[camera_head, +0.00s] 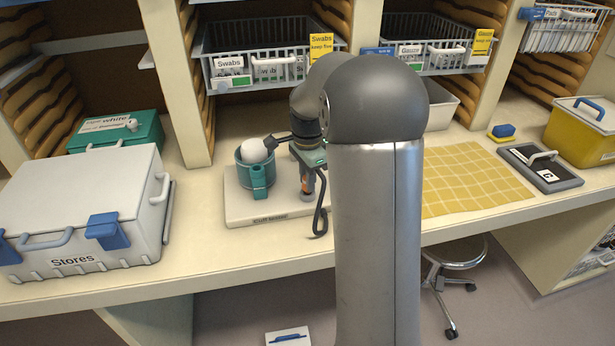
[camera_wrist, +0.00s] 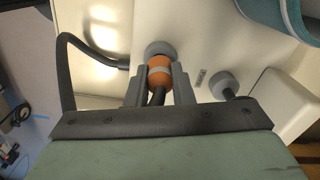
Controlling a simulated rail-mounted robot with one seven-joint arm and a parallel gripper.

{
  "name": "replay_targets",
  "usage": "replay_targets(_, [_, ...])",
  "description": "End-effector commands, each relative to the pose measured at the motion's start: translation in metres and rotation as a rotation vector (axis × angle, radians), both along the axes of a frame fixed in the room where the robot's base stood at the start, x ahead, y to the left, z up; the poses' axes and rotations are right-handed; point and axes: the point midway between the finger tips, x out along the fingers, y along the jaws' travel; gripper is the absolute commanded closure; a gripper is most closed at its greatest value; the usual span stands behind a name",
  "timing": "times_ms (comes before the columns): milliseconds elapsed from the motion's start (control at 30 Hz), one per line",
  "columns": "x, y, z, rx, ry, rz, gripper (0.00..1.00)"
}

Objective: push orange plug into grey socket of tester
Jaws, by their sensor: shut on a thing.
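The orange plug (camera_wrist: 159,82) has a pale band and a dark cable, and sits between the two fingers of my gripper (camera_wrist: 160,71) in the wrist view. My gripper is shut on it. The round grey socket (camera_wrist: 156,47) shows just past the plug's front end, lined up with it; I cannot tell how deep the plug sits. The socket cannot be made out there.
A teal cup (camera_head: 256,178) with a white ball stands on the tester, left of my gripper. A second grey round fitting (camera_wrist: 222,83) with a dark cable shows in the wrist view. A Stores box (camera_head: 75,215) stands left; a yellow mat (camera_head: 465,180) lies right.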

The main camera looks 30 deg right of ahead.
Motion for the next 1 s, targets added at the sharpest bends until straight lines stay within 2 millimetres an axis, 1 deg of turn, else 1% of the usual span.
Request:
replay_targets(467, [0.000, 0.000, -0.012, 0.000, 0.001, 0.000, 1.00])
replay_targets(500, [0.000, 0.000, -0.012, 0.000, 0.001, 0.000, 0.76])
replay_targets(567, [0.000, 0.000, -0.011, 0.000, 0.000, 0.000, 0.60])
replay_targets(600, [0.000, 0.000, -0.011, 0.000, 0.001, 0.000, 0.54])
replay_targets(867, [0.000, 0.000, -0.010, 0.000, 0.000, 0.000, 0.54])
replay_targets(1000, [0.001, 0.000, -0.001, -0.001, -0.002, 0.000, 0.54])
